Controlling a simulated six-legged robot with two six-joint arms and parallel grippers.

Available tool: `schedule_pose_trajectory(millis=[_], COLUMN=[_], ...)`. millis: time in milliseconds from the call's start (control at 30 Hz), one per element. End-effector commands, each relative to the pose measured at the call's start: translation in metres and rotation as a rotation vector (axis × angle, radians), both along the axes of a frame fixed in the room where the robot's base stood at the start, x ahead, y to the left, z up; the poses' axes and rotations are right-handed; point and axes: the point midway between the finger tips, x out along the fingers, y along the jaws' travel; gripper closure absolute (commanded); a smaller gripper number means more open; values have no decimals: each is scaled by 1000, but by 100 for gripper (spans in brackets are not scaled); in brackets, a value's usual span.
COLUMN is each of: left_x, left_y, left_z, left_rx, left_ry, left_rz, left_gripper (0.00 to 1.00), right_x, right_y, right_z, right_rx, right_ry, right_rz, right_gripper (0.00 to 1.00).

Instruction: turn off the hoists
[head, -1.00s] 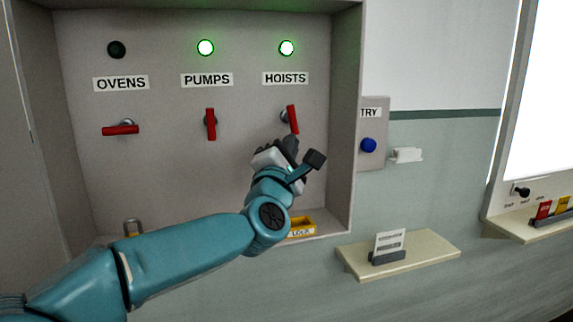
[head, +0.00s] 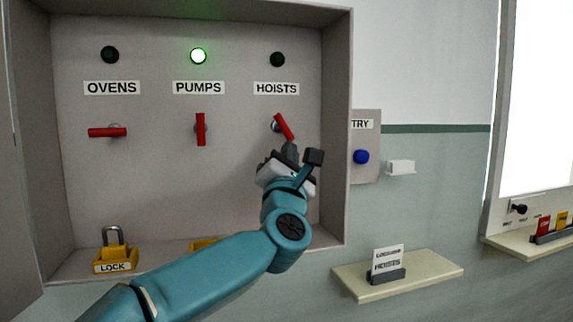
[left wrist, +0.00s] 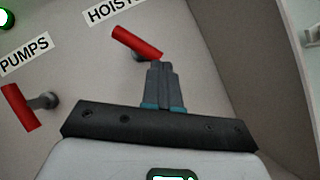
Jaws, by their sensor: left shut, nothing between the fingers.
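The red hoists handle (head: 284,126) sits below the HOISTS label (head: 276,88) and is tilted, its lower end toward the right. The lamp above that label (head: 277,59) is dark. My left gripper (head: 291,150) is shut and empty, its tips at or very near the handle's lower end. In the left wrist view the shut fingertips (left wrist: 159,66) are close by the end of the hoists handle (left wrist: 137,43); I cannot tell whether they touch. My right gripper is not in view.
The pumps handle (head: 200,129) is upright under a green lit lamp (head: 198,56). The ovens handle (head: 107,132) is level under a dark lamp (head: 110,55). A padlock (head: 113,237) stands in a yellow holder at the box's bottom. A shelf (head: 420,277) holds a HOISTS card (head: 387,258).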

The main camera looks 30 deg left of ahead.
Motion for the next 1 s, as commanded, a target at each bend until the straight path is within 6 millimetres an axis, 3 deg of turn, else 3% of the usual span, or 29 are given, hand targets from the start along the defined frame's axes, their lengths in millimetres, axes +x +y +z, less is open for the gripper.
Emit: schedule_pose_trajectory(millis=[400,1000], left_x=[6,14], left_y=[-5,-12], left_z=[-2,3], left_rx=[-100,-248], left_ry=[-117,-292], left_rz=[0,1], left_gripper=[100,100], right_x=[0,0], right_y=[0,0], right_z=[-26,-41], right_rx=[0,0], right_ry=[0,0], right_rz=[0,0], right_gripper=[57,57])
